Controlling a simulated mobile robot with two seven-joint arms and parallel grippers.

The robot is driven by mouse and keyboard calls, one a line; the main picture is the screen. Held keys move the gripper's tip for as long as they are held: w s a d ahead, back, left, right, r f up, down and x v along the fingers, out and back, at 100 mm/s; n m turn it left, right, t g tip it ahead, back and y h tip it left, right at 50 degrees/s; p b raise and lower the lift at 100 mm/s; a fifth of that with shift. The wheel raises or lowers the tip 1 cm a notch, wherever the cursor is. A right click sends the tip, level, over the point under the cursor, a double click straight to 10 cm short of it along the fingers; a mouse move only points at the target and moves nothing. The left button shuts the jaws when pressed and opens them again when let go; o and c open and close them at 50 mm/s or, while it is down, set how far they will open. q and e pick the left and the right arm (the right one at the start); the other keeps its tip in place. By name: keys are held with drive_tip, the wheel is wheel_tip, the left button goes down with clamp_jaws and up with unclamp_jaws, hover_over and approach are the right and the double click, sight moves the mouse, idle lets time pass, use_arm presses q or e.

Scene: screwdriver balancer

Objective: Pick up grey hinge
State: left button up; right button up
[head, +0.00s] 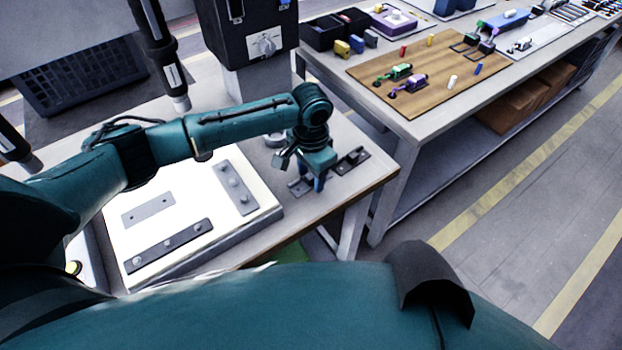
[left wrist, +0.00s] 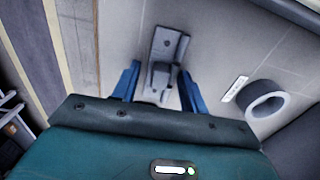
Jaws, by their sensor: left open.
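The grey hinge (head: 352,161) lies on the near table by its right corner. My left gripper (head: 319,185) is over it and hides its middle, and a grey part (head: 298,187) also shows on the gripper's other side. I cannot tell in the head view whether these are one piece. In the left wrist view the hinge (left wrist: 164,50) lies on the table between and beyond the blue fingers of the left gripper (left wrist: 160,84). The fingers are apart, with gaps on both sides of the hinge. My right gripper is not in view.
A white board (head: 190,228) with several grey plates lies left of the gripper. A grey ring (left wrist: 266,99) and a small white label (left wrist: 235,89) are right of the hinge in the wrist view. A second table (head: 385,130) with a wooden board (head: 440,85) stands beyond a gap.

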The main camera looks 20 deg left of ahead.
use_arm(q)
drive_tip(key=shift+c, duration=0.2)
drive_tip(key=c, duration=0.9)
drive_tip(key=shift+r, duration=0.1)
